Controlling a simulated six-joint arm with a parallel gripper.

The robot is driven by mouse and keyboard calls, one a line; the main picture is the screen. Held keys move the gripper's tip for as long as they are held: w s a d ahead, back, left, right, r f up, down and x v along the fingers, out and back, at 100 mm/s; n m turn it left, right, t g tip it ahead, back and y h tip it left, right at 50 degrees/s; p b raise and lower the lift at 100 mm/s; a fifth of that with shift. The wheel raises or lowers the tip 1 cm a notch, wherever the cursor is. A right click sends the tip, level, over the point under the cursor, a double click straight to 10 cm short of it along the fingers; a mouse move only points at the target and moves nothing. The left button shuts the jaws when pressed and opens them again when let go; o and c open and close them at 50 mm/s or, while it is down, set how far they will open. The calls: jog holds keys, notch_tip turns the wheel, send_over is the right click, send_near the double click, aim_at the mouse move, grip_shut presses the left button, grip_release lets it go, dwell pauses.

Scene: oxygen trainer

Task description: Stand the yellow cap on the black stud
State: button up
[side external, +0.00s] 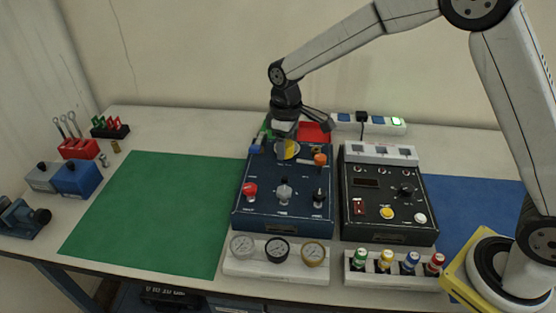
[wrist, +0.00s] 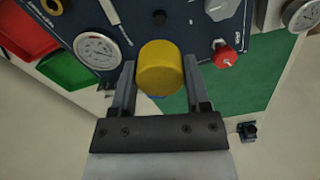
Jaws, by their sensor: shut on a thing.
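The yellow cap (wrist: 160,68) is a short cylinder held between the two fingers of my gripper (wrist: 159,74) in the wrist view. In the side view my gripper (side external: 286,146) is over the back part of the dark blue panel (side external: 262,220), and a bit of the yellow cap (side external: 292,149) shows there. A small black stud (wrist: 159,17) stands on the panel just beyond the cap in the wrist view, with a gap between them in the picture. In the side view I cannot make out the stud near the gripper. My gripper is shut on the cap.
A dial gauge (wrist: 97,50) and a red knob (wrist: 225,57) flank the cap in the wrist view. An orange knob (side external: 320,159) stands right of my gripper. A black panel (side external: 388,232) is to the right. The green mat (side external: 150,210) is clear.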

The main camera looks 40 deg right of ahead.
send_over(284, 177)
jog(key=shift+s+f, duration=0.1)
jog(key=shift+f, duration=2.15)
jog(key=shift+f, duration=2.15)
jog(key=o, duration=1.3)
jog(key=shift+r, duration=0.1)
jog(key=shift+r, duration=3.8)
jog(key=s+d+m+t, duration=0.1)
jog(key=s+d+m, duration=0.1)
jog(key=s, duration=0.4)
jog(key=s+d+m, duration=0.2)
jog(key=s+d, duration=0.1)
jog(key=s, duration=0.4)
jog(key=s+d+m+t, duration=0.1)
jog(key=s+d+m, duration=0.1)
jog(key=s, duration=0.5)
jog(key=shift+d+r+t, duration=0.25)
jog(key=shift+d+t, duration=0.05)
jog(key=shift+d, duration=0.3)
